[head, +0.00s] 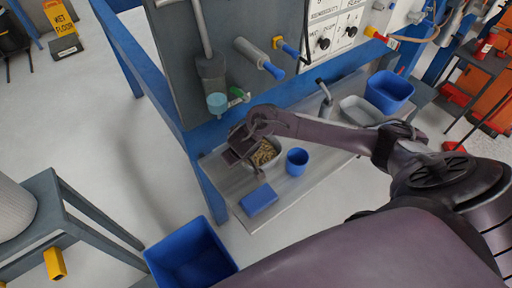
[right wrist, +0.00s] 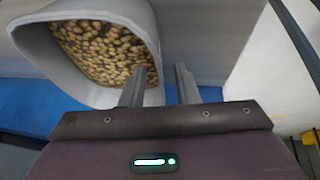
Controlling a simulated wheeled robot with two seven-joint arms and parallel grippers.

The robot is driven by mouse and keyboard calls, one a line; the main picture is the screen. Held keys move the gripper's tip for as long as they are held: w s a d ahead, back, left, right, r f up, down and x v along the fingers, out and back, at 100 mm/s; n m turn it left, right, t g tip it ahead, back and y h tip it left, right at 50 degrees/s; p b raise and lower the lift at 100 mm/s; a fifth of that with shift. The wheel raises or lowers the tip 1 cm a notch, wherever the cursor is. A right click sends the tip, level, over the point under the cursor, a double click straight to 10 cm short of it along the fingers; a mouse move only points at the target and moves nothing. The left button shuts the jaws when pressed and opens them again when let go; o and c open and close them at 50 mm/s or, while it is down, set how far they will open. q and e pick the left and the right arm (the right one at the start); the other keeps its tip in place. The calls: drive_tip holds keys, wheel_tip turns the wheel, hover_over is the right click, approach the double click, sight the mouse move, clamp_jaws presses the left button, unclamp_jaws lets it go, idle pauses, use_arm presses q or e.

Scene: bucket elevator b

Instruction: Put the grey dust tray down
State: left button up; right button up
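The grey dust tray (head: 275,162) holds tan-brown grains and sits on the shelf (head: 320,178) in the head view. My right gripper (head: 250,158) is over its left side and partly hides it. In the right wrist view the tray (right wrist: 35,48) fills the upper left. The two fingers of my right gripper (right wrist: 160,85) are apart, one on the inner side of the tray's wall and one outside. A gap shows beside the wall, so the fingers look open around it. My left gripper is not in view.
A blue cup (head: 297,163) stands right of the tray, and a flat blue block (head: 258,201) lies at the shelf's front. Another grey tray (head: 360,111) and a blue bin (head: 389,90) are farther right. A blue bin (head: 190,257) stands below the shelf's front left. A blue post borders the shelf's left.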

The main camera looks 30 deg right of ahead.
drive_tip(key=shift+x, duration=1.45)
drive_tip(key=shift+c, duration=0.5)
clamp_jaws()
drive_tip(key=shift+r, duration=0.1)
